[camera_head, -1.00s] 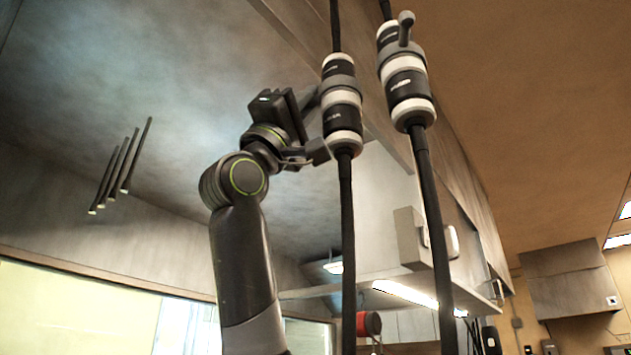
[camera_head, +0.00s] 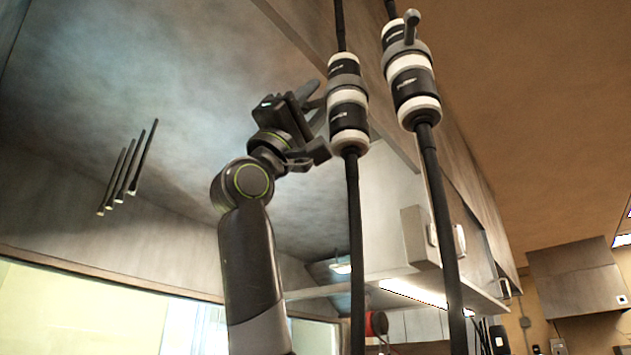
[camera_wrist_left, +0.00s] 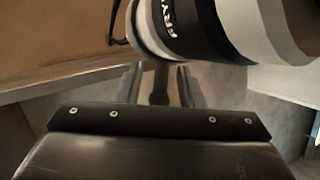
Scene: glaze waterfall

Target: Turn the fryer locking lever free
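The fryer coupling (camera_head: 348,98), a banded black, white and grey cylinder on a dark hose, hangs upright at the middle of the head view. It is close at the top of the left wrist view (camera_wrist_left: 185,30), with part of a word starting "FRY" showing. My left gripper (camera_head: 322,112) is just left of it. In the wrist view my left fingers (camera_wrist_left: 158,88) are apart, with a dark lever (camera_wrist_left: 159,86) between them and a gap seeming to show on each side. The lever is hidden in the head view. My right gripper is out of view.
A second similar coupling (camera_head: 409,82) with a grey lever (camera_head: 411,25) hangs to the right on its own hose (camera_head: 440,220). A grey hood wall stands behind. Several dark rods (camera_head: 128,170) hang at left. A lit shelf (camera_head: 420,293) is below right.

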